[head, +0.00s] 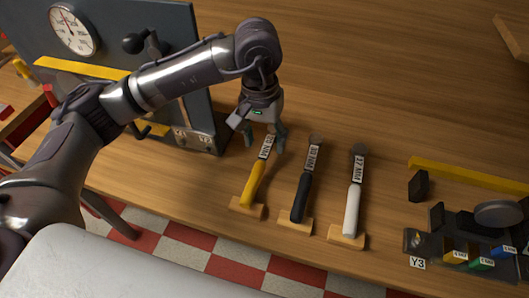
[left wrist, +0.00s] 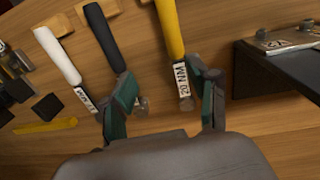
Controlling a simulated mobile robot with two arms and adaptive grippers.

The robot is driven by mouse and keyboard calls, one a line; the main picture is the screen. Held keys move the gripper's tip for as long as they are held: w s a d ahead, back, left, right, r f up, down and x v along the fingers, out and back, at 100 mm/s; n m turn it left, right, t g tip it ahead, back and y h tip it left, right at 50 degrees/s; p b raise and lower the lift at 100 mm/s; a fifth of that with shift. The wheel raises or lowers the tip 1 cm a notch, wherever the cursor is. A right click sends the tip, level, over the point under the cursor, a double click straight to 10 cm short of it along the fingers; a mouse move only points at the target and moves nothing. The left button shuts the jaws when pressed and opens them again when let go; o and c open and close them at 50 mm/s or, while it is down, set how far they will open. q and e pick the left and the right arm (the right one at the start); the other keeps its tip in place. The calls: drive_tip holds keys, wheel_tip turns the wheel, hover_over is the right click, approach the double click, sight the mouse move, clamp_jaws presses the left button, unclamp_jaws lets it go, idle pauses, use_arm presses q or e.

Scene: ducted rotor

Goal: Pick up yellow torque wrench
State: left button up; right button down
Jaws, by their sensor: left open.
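The yellow torque wrench (head: 252,185) lies on the wooden table, its handle end on a small wooden block and its labelled shaft pointing away from me. My left gripper (head: 264,140) is open and points down over the labelled end of this wrench. In the left wrist view the yellow wrench (left wrist: 170,28) runs between the open fingers (left wrist: 163,82), nearer the right finger, and nothing is gripped. The exact height of the fingers above it is hard to tell. My right gripper is not in view.
A black-handled wrench (head: 300,198) and a white-handled wrench (head: 352,202) lie to the right on blocks. A dark panel with a gauge (head: 72,30) stands at the left. A dark fixture with coloured tags (head: 455,256) is at the right. The table's back middle is clear.

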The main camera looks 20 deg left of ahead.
sight(258, 167)
use_arm(q)
drive_tip(key=shift+y, duration=0.4)
drive_tip(key=f, duration=0.2)
drive_tip(key=a+f+p, duration=0.1)
drive_tip(key=f, duration=0.4)
drive_tip(key=shift+w+a+f, duration=0.2)
drive_tip(key=shift+f, duration=0.15)
drive_tip(key=shift+f+p, duration=0.55)
wheel_tip(258, 167, down, 4)
drive_tip(key=shift+a+r+p, duration=0.15)
drive_tip(key=shift+r+p, duration=0.05)
drive_tip(key=shift+p, duration=0.5)
drive_tip(key=shift+w+f, duration=0.1)
drive_tip(key=shift+f, duration=0.35)
clamp_jaws()
